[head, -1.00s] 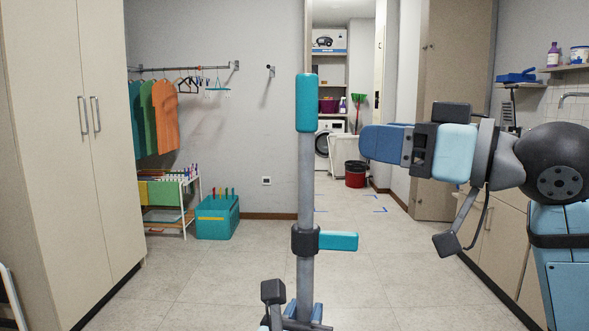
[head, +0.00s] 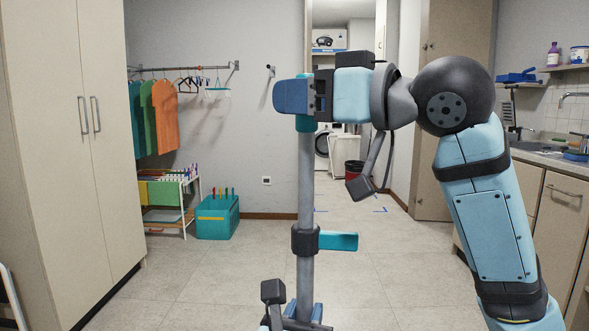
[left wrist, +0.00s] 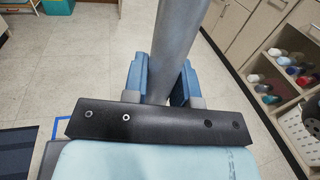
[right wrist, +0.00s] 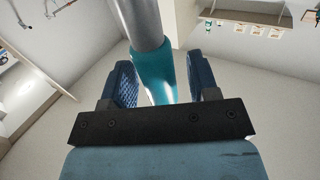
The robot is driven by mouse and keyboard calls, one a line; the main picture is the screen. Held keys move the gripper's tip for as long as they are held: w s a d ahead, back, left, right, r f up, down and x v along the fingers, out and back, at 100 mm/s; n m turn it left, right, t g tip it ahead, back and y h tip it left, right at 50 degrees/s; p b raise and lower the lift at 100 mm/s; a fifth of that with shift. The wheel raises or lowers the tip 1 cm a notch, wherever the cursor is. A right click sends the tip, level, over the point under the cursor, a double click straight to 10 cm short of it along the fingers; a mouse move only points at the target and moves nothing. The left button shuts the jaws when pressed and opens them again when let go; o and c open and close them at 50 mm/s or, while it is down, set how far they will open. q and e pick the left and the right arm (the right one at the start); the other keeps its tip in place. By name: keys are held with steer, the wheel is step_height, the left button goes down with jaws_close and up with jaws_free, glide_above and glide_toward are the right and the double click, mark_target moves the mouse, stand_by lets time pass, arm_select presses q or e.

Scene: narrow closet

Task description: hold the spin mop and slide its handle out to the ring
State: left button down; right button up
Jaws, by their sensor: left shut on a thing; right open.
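The spin mop stands upright in the head view, with a grey pole (head: 305,185), a teal grip at its top (head: 305,125) and a dark collar (head: 304,240) with a teal lever (head: 338,241) pointing right. I cannot make out a separate ring mark. My left gripper (head: 291,316) is shut on the lower grey pole; its wrist view shows the pole (left wrist: 175,45) between the blue fingers. My right gripper (head: 290,97) is open at the top grip. In the right wrist view the teal grip (right wrist: 155,75) lies between the fingers, with gaps beside it. The mop head is hidden.
A tall cabinet (head: 70,150) stands at left. A drying rack (head: 165,205) and teal box (head: 217,218) are by the back wall. A counter with drawers (head: 555,200) is at right. The floor (head: 210,275) between is clear.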

steer(key=shift+w+a, duration=0.35)
steer(key=shift+a, duration=0.3)
steer(key=c, duration=0.9)
steer(key=shift+o, duration=0.2)
step_height(320, 180, up, 16)
steer(key=shift+f, duration=0.15)
steer(key=o, duration=0.9)
steer(key=shift+c, duration=0.2)
steer(key=v, duration=1.2)
steer(key=shift+f, duration=0.1)
